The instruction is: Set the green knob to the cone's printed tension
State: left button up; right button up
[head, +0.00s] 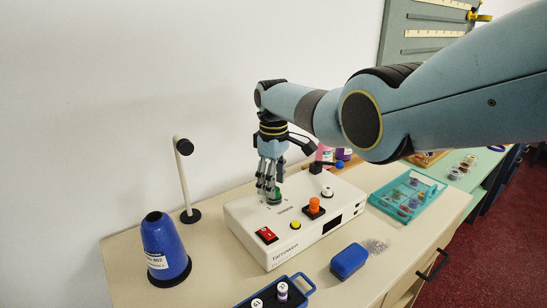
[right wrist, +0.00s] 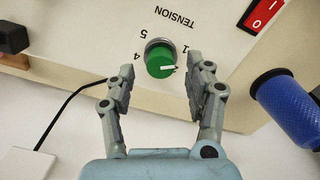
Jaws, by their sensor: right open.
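The green knob (right wrist: 159,62) sits on the white machine's top panel (right wrist: 90,20), beside the word TENSION. Its white pointer points to the right, a little past the 1 side in the right wrist view; the 4 and 5 also show. My right gripper (right wrist: 160,88) is open, with a finger on each side of the knob and gaps visible. In the head view my right gripper (head: 270,180) reaches down over the knob (head: 275,195). The blue cone (head: 165,245) stands at left with a white label; its small print is hard to read. My left gripper is not in view.
The machine has a red switch (head: 266,235), a yellow button (head: 295,225), an orange knob (head: 314,205) and a white knob (head: 327,191). A blue box (head: 348,261), a blue tray (head: 305,291) and a teal tray (head: 385,205) lie around it.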

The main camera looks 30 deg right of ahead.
notch_tip(320, 180, up, 10)
jog(key=shift+r, duration=0.2)
jog(key=shift+s+f, duration=0.1)
dwell(0.5)
